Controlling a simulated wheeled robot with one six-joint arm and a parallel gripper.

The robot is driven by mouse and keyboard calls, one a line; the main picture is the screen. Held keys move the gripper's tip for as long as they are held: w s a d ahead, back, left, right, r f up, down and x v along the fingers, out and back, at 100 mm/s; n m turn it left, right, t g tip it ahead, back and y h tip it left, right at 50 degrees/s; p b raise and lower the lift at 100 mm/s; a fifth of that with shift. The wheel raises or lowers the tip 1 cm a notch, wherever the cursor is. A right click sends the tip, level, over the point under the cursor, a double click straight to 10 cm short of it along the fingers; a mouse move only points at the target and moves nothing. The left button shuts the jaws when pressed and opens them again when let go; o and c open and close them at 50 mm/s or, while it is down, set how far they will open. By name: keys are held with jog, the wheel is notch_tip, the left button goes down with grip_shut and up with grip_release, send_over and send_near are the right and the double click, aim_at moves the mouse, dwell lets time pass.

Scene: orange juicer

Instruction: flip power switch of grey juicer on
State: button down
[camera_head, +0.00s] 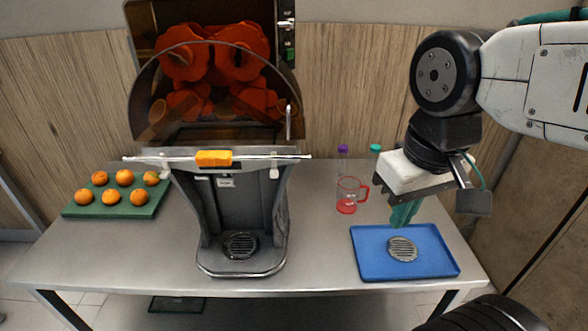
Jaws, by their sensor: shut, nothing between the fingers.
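The grey juicer (213,206) stands in the middle of the table, with red-orange pressing drums (212,62) behind a clear curved cover. A narrow dark panel (288,42) with a small green part and a silver part runs along its upper right side. This may hold the power switch, but it is too small to tell its position. My gripper (403,218) has teal fingers, points down and is shut and empty. It is over the blue tray at the right, well apart from the juicer and lower than the panel.
The blue tray (372,262) holds a round grey grate (402,249). A clear red-handled jug (348,195) and bottles with purple (342,149) and teal (375,148) caps stand between juicer and gripper. A green board (79,212) with several oranges lies left.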

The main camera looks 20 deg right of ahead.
jog(key=w+a+f+m+y, duration=0.3)
jog(key=w+m+y, duration=0.2)
jog(key=w+m, duration=0.25)
jog(key=w+a+f+m+y, duration=0.35)
jog(key=w+m+y, duration=0.2)
jog(key=w, duration=0.25)
jog(key=w+d+f+m+t+h, duration=0.1)
jog(key=w+d+f+m+t, duration=0.7)
jog(key=w+d+f+m, duration=0.2)
jog(key=w+d+m, duration=0.2)
jog(key=w+m, duration=0.1)
jog(key=m, duration=0.1)
jog(key=shift+d+f+m+t, duration=0.3)
jog(key=shift+d+t, duration=0.1)
jog(key=r+x, duration=0.2)
jog(key=x, duration=1.1)
jog(key=shift+w+a+r, duration=0.15)
jog(key=shift+w+a, duration=0.1)
jog(key=shift+w, duration=0.1)
